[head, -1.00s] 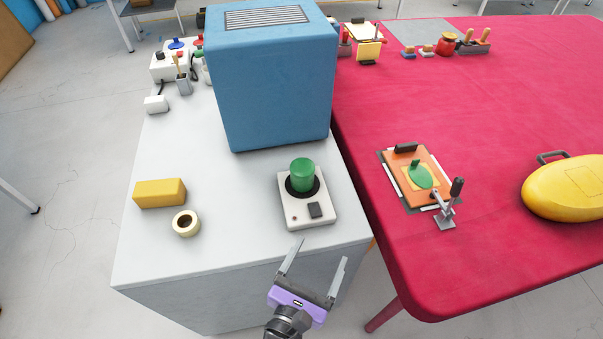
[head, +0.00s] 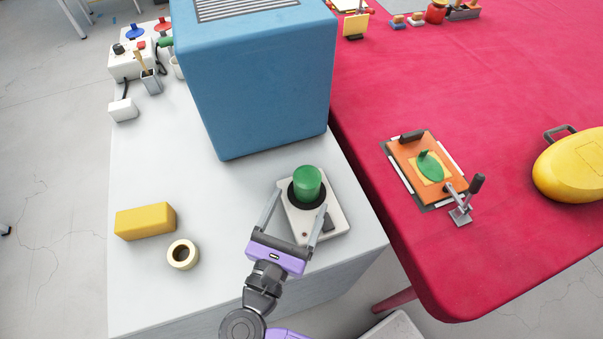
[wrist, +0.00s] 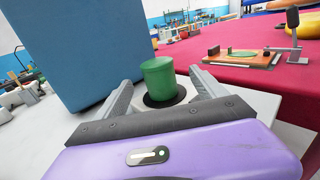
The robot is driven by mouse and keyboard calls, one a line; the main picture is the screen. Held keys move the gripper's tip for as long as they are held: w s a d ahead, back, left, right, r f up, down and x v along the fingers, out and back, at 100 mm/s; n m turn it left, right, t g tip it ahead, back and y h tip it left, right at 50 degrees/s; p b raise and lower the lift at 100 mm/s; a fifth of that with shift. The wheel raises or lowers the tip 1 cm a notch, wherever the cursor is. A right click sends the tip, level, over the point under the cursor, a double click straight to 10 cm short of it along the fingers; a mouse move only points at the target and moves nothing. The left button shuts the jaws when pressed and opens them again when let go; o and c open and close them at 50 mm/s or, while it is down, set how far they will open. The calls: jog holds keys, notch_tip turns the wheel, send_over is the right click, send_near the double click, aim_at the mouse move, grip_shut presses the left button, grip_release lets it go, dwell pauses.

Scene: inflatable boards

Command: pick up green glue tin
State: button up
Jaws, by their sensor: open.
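The green glue tin (head: 307,181) stands upright on the round black plate of a white device (head: 329,225), at the front of the grey-white worktop. My gripper (head: 295,201) is open, its two fingers pointing at the tin from the front. In the wrist view the tin (wrist: 159,79) shows beyond and between the fingertips of my gripper (wrist: 163,88). The fingers do not appear to touch the tin.
A large blue box (head: 258,85) stands just behind the tin. A yellow block (head: 145,221) and a tape roll (head: 183,254) lie to the left. The red table (head: 480,100) on the right holds an orange clamped board (head: 427,172) and a yellow case (head: 572,168).

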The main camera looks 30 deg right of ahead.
aim_at(307, 180)
jog(key=shift+p+x, duration=0.55)
jog(key=shift+x, duration=3)
jog(key=shift+w+a, duration=0.1)
jog(key=shift+w, duration=0.05)
jog(key=c, duration=1.7)
grip_shut()
jog(key=shift+r, duration=0.1)
